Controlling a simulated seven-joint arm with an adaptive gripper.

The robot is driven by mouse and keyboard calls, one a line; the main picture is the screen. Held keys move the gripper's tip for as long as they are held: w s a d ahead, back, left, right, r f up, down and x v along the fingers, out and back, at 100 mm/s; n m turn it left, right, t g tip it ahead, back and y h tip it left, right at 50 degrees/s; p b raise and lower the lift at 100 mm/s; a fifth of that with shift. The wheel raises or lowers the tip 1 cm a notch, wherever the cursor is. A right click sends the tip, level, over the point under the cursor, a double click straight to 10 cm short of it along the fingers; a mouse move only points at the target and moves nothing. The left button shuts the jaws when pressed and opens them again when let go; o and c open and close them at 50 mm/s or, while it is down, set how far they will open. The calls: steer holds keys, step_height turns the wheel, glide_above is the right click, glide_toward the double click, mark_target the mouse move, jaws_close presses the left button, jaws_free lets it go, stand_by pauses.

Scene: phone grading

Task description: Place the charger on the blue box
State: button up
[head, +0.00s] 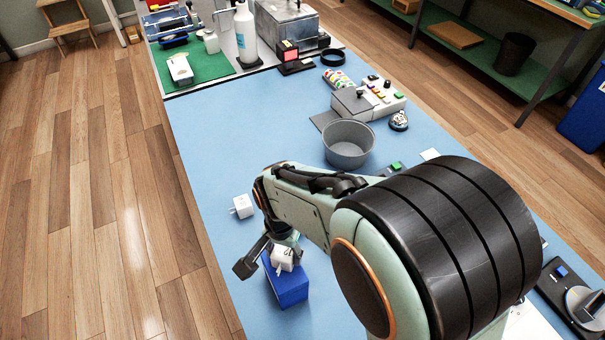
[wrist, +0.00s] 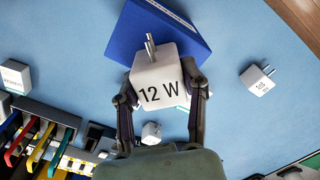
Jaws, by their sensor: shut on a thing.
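A white charger (wrist: 158,82) marked "12 W", with two metal prongs, is gripped between the two fingers of my gripper (wrist: 164,94). In the head view the charger (head: 284,259) shows over the top of the blue box (head: 289,289), partly hidden by my gripper (head: 268,252). The blue box (wrist: 150,30) lies behind the charger in the wrist view. I cannot tell whether the charger touches the box. A second white charger (head: 242,206) lies on the table; it also shows in the wrist view (wrist: 258,80), apart from the box.
A grey round bin (head: 348,146) and a panel with coloured buttons (head: 370,98) stand farther back on the blue table (head: 245,125). In the wrist view, a rack with coloured strips (wrist: 40,135) is at the lower left. The table's left edge is close to the box.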

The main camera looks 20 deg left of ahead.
mark_target(284, 251)
steer(key=shift+f, duration=0.15)
steer(key=o, duration=1.2)
steer(key=shift+c, duration=0.2)
steer(key=shift+r, duration=0.45)
step_height(284, 251, up, 11)
steer(key=s+d+r, duration=0.1)
steer(key=d+r, duration=0.1)
steer(key=d, duration=0.8)
steer(key=s+d+f+n, duration=0.1)
steer(key=s+d+f, duration=0.1)
steer(key=s+d, duration=0.7)
steer(key=shift+d+f+y, duration=0.15)
steer(key=shift+d+y, duration=0.25)
steer(key=shift+d, duration=0.25)
